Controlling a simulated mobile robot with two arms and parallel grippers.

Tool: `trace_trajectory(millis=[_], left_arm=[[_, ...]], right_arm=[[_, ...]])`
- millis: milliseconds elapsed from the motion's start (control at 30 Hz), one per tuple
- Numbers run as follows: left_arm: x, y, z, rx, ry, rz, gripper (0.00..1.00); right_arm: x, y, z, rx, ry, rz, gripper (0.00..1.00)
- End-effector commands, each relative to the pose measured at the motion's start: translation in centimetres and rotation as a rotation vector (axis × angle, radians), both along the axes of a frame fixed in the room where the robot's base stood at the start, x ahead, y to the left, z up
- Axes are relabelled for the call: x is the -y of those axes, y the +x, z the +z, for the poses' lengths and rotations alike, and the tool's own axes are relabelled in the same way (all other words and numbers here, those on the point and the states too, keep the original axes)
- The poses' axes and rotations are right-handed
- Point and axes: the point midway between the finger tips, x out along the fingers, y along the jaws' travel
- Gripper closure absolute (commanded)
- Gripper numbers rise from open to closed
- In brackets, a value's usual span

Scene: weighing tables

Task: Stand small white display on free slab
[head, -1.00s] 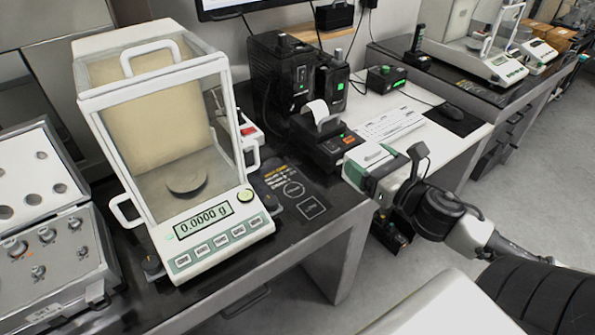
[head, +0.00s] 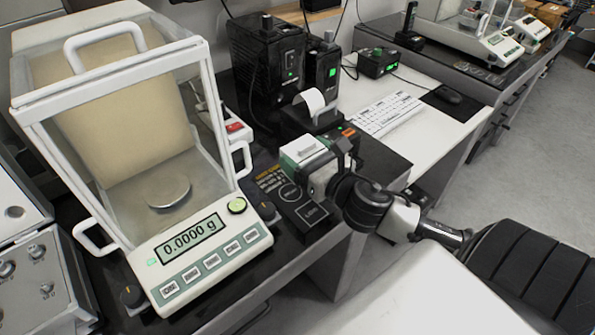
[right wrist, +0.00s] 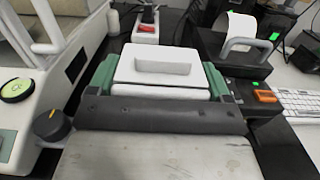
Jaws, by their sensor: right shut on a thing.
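The small white display (head: 303,151), a white block with green sides, is in my right gripper (head: 318,168), which is shut on it. In the right wrist view the display (right wrist: 163,68) fills the upper middle, its recessed white face upward. In the head view the gripper holds it over the dark slab (head: 335,228), behind the printed circle and square. I cannot tell whether it touches the slab. My left gripper is not in view.
A glass-sided balance (head: 187,252) reading 0.0000 g stands just left of the display. A printer (head: 318,112) with a paper roll stands close behind. A keyboard (head: 388,113) lies on the white table at the right.

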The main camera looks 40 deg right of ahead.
Motion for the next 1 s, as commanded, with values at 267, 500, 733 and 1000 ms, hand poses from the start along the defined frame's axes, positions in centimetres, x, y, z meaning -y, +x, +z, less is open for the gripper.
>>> trace_trajectory(millis=[267, 500, 733, 1000], left_arm=[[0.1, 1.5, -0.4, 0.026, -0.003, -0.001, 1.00], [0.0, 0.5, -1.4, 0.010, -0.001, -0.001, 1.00], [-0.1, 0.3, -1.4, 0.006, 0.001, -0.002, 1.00], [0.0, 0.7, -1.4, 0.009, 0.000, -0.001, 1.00]], right_arm=[[-0.9, 1.4, -2.1, -0.001, 0.002, 0.000, 0.53], [-0.9, 1.4, -5.0, -0.001, 0.002, 0.000, 0.53], [-0.9, 1.4, -5.0, 0.000, 0.000, 0.001, 0.53], [-0.9, 1.4, -5.3, -0.002, 0.000, 0.001, 0.05]])
